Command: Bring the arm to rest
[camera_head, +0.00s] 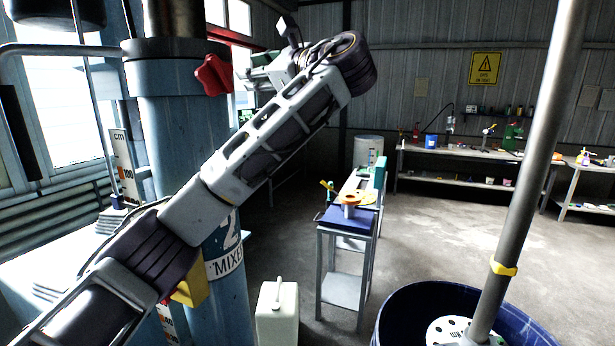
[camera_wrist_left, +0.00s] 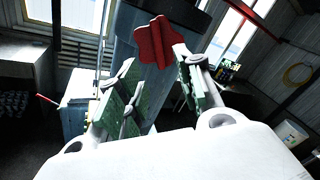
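My left arm (camera_head: 265,140) reaches up from the lower left across the blue mixer column (camera_head: 185,130). Its gripper (camera_head: 264,68) is raised to the right of the column's red star knob (camera_head: 213,75). In the left wrist view, the two green-padded fingers (camera_wrist_left: 157,80) stand wide apart with nothing between them. The red knob (camera_wrist_left: 154,42) shows just beyond the fingertips, and the right finger overlaps its edge in that view. In the head view a small gap shows between knob and gripper. My right gripper is in neither view.
A blue drum (camera_head: 400,300) with a grey shaft (camera_head: 532,150) stands at the lower right. A small blue-topped table (camera_head: 346,219) and a white canister (camera_head: 277,315) stand beyond the arm. A long workbench (camera_head: 470,152) lines the back wall. The floor between is open.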

